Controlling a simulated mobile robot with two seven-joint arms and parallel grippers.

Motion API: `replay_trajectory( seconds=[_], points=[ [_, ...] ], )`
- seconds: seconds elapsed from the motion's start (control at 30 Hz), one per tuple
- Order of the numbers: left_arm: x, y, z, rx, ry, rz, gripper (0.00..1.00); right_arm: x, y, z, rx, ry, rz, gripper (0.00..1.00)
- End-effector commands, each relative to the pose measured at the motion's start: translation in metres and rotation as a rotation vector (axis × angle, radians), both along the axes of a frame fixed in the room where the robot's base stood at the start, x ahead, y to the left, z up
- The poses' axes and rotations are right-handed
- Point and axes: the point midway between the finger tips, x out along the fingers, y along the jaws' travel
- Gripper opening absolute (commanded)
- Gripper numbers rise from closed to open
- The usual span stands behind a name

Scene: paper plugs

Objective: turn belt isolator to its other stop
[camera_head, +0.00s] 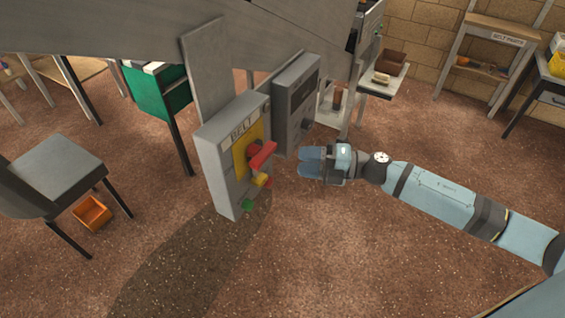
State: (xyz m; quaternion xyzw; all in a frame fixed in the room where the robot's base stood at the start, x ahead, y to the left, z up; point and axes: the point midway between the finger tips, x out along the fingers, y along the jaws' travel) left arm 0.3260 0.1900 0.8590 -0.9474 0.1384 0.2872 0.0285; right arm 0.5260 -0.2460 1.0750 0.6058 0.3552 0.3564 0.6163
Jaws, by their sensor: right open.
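The belt isolator (262,155) is a red handle on a yellow plate (239,160), on the front of a grey box (213,161) labelled BELT. The handle sticks out from the box and slants up to the right. My right gripper (302,161) is open and empty, a short way to the right of the handle and apart from it. Its fingers point left toward the box. My left gripper is not in view.
Below the handle are a yellow button (260,180) and a green button (247,206). A second grey panel (296,105) stands just behind the box. A grey chair (58,165) and an orange bin (91,212) are at left. The floor in front is clear.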

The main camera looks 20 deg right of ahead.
Motion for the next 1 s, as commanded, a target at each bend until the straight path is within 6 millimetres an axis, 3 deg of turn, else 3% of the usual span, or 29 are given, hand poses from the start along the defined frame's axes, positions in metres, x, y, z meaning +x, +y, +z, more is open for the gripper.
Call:
replay_trajectory(
  seconds=[0.1, 0.3, 0.87, 1.0],
  points=[
    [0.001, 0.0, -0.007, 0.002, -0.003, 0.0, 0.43, -0.011, -0.018, -0.002, -0.002, 0.0, 0.0, 0.45],
    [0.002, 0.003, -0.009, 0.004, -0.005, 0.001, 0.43, -0.019, -0.032, 0.0, 0.0, 0.0, 0.001, 0.45],
    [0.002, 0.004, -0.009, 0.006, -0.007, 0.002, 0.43, -0.019, -0.033, 0.0, 0.003, 0.002, -0.001, 0.45],
    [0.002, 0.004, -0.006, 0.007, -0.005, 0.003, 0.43, -0.024, -0.022, -0.008, 0.099, 0.071, -0.071, 0.45]
  ],
)
